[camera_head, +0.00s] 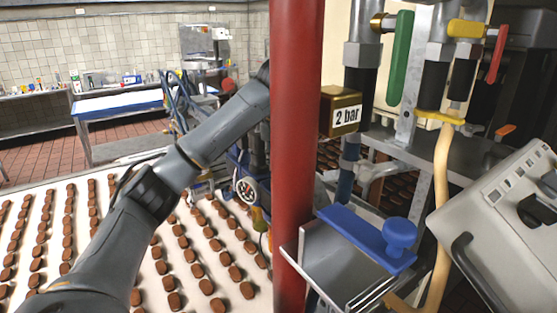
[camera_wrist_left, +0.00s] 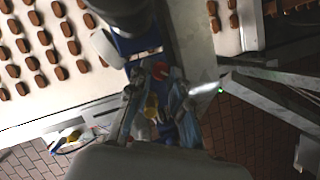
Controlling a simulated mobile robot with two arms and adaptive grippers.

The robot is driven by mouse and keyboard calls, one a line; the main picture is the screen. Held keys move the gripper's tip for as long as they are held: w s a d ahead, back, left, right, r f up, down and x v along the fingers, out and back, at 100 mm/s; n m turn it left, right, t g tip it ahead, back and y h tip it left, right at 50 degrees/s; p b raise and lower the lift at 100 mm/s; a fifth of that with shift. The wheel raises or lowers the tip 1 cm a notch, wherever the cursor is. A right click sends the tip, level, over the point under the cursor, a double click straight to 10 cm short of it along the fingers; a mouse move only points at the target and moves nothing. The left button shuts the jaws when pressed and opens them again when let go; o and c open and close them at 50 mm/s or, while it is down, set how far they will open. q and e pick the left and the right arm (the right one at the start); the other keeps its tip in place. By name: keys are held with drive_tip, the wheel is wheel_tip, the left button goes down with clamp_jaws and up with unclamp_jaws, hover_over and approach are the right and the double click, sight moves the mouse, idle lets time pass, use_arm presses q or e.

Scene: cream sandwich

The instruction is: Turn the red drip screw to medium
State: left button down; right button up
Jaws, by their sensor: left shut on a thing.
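The red drip screw (camera_wrist_left: 161,71) shows as a small red piece between the fingertips of my left gripper (camera_wrist_left: 157,84) in the left wrist view. The fingers are closed around that spot, but their exact contact is hard to make out. A yellow part (camera_wrist_left: 151,104) sits just below the red piece, between the fingers. In the head view my left arm reaches from the lower left up to the red pole, and its gripper is largely hidden behind the pole. The screw's setting cannot be read. My right gripper is not in view.
A thick red pole (camera_head: 296,140) stands close in front. A conveyor (camera_head: 82,238) with rows of brown biscuits lies at left. A round gauge (camera_head: 246,190) is just left of the pole. Valves, a "2 bar" block (camera_head: 341,112) and a grey box (camera_head: 515,225) crowd the right.

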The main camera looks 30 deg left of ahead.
use_arm(q)
drive_tip(key=n, duration=0.2)
drive_tip(key=n+g+y, duration=0.1)
drive_tip(key=n, duration=0.2)
drive_tip(key=shift+w+d+r, duration=0.1)
drive_tip(key=shift+w+d, duration=0.05)
drive_tip(key=shift+w, duration=0.05)
drive_tip(key=n+g, duration=0.1)
drive_tip(key=n, duration=0.1)
drive_tip(key=n+g+y, duration=0.1)
drive_tip(key=n, duration=0.1)
drive_tip(key=shift+w+n, duration=0.2)
drive_tip(key=shift+n, duration=0.2)
drive_tip(key=n+g, duration=0.1)
drive_tip(key=n, duration=0.3)
drive_tip(key=shift+w+n+g, duration=0.2)
drive_tip(key=shift+n+g, duration=0.1)
drive_tip(key=shift+g, duration=0.1)
drive_tip(key=n, duration=0.2)
drive_tip(key=n+g+h, duration=0.1)
drive_tip(key=n, duration=0.1)
drive_tip(key=shift+w+g, duration=0.2)
drive_tip(key=shift+g, duration=0.1)
drive_tip(key=shift+n, duration=0.3)
drive_tip(key=c, duration=1.2)
unclamp_jaws()
